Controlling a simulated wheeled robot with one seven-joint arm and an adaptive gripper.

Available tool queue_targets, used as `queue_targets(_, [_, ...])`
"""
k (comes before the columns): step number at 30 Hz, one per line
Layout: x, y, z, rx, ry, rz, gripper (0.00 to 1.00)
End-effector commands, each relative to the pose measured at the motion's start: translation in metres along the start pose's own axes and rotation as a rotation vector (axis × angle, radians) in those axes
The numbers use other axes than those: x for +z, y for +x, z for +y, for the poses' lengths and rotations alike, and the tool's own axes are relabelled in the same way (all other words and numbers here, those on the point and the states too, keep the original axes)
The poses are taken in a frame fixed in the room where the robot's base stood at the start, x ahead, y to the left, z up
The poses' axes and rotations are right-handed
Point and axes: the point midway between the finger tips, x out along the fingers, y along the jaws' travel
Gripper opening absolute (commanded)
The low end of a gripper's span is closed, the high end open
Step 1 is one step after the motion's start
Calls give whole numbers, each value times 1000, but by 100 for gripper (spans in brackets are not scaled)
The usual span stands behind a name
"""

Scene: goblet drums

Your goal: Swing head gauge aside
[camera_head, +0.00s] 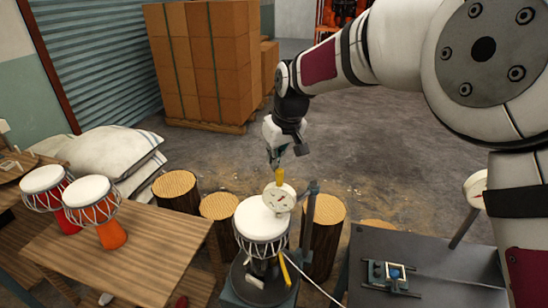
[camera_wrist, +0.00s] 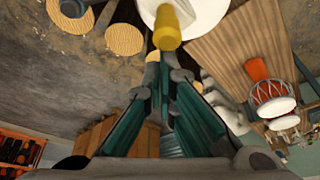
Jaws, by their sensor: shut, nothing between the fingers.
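The head gauge (camera_head: 281,199) is a round white dial on an arm from a dark upright post (camera_head: 309,215). It sits over the white head of a goblet drum (camera_head: 258,228) on a stand. A yellow knob (camera_head: 280,177) rises from the gauge; in the wrist view the yellow knob (camera_wrist: 167,28) lies just beyond my fingertips, with a white round surface behind it. My gripper (camera_head: 274,163) is shut and empty, just above the knob. In the wrist view my gripper's fingertips (camera_wrist: 167,75) are close together. I cannot tell whether they touch the knob.
Two goblet drums with red and orange bases (camera_head: 107,232) stand on a wooden table (camera_head: 160,245) at left. Several log stools (camera_head: 177,190) surround the stand. A dark bench (camera_head: 440,265) with a small fixture (camera_head: 391,276) is at right. Stacked boxes (camera_head: 205,65) stand behind; the floor between is open.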

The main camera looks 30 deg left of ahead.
Motion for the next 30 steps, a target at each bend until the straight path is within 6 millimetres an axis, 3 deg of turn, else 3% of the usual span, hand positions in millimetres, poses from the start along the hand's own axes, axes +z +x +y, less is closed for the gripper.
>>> queue_targets(11, [12,-3,3,-29,-81,0,0])
queue_targets(30, [79,-25,30,-213,-604,1,0])
